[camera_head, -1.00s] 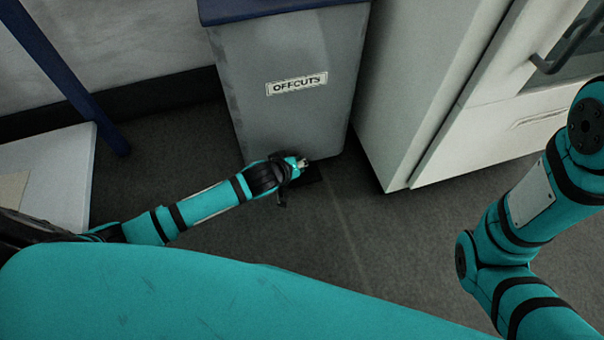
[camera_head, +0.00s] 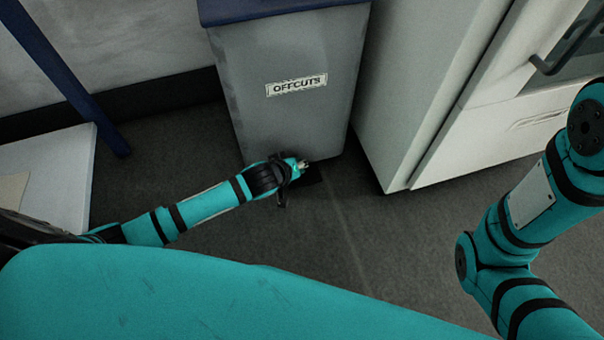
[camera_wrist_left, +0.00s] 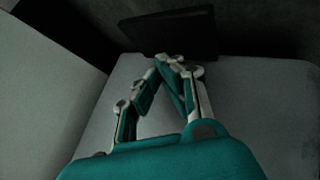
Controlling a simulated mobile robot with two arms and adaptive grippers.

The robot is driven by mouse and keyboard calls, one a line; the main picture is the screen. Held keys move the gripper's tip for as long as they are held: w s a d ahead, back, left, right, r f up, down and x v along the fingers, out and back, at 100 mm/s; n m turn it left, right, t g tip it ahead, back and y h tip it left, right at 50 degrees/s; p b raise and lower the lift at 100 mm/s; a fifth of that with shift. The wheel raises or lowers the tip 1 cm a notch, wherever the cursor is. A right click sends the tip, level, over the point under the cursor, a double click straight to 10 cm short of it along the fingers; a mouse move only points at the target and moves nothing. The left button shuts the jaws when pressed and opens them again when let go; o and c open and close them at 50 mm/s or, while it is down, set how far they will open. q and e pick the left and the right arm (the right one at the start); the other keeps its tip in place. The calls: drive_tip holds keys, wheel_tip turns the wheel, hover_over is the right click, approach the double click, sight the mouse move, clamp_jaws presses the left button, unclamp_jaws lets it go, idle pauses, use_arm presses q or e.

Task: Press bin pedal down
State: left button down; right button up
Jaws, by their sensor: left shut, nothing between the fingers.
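The grey bin (camera_head: 288,100) with a dark blue lid (camera_head: 260,10) and an OFFCUTS label stands upright at the top middle of the head view. Its black pedal (camera_head: 313,174) sticks out low at the front of the bin, partly hidden by my left gripper. My left gripper (camera_head: 303,163) is at the foot of the bin, over the pedal. In the left wrist view its fingertips (camera_wrist_left: 175,63) are together and empty, at the edge of the dark pedal plate (camera_wrist_left: 168,30). I cannot tell whether they touch it or whether it is pressed. My right gripper is out of view.
A white cabinet (camera_head: 415,90) stands close to the right of the bin. A blue post (camera_head: 75,90) and a white surface (camera_head: 50,170) are at the left. The dark floor (camera_head: 340,230) in front of the bin is clear.

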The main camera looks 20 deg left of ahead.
use_arm(q)
drive_tip(key=shift+f, duration=0.1)
drive_tip(key=shift+f, duration=0.35)
